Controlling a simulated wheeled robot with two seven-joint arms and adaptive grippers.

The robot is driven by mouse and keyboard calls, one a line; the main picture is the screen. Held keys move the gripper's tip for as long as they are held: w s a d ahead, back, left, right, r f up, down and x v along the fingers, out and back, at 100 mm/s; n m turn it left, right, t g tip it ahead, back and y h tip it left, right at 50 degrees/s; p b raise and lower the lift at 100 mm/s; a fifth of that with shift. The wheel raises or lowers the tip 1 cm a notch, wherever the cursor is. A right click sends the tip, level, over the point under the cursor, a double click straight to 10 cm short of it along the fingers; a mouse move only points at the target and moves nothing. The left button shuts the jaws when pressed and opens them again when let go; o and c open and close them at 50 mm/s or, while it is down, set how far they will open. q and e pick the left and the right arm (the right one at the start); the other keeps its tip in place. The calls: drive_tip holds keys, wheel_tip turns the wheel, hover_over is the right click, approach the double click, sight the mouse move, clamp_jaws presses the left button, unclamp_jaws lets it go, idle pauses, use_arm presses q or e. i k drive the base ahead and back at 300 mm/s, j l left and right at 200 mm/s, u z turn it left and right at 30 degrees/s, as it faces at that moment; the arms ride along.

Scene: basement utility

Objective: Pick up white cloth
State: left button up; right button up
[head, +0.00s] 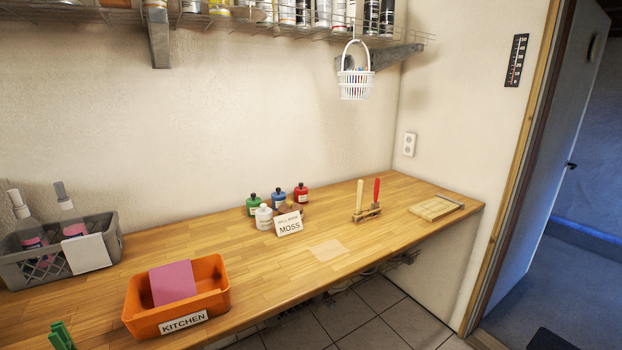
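A white cloth (87,254) hangs over the front rim of the grey basket (40,264) at the left end of the wooden counter. It looks flat and square, and its lower part lies against the basket's front wall. A pale, thin square (328,250) also lies flat on the counter near the middle; I cannot tell what it is made of. Neither of my grippers shows in the head view.
Spray bottles (70,220) stand in the grey basket. An orange bin (205,300) labelled KITCHEN with a pink cloth (173,282) stands in front. A green object (61,337) is at the lower left edge. Several small bottles (264,217) stand mid-counter.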

sight(84, 254)
drive_tip(key=l+u, duration=0.1)
drive_tip(key=u, duration=1.4)
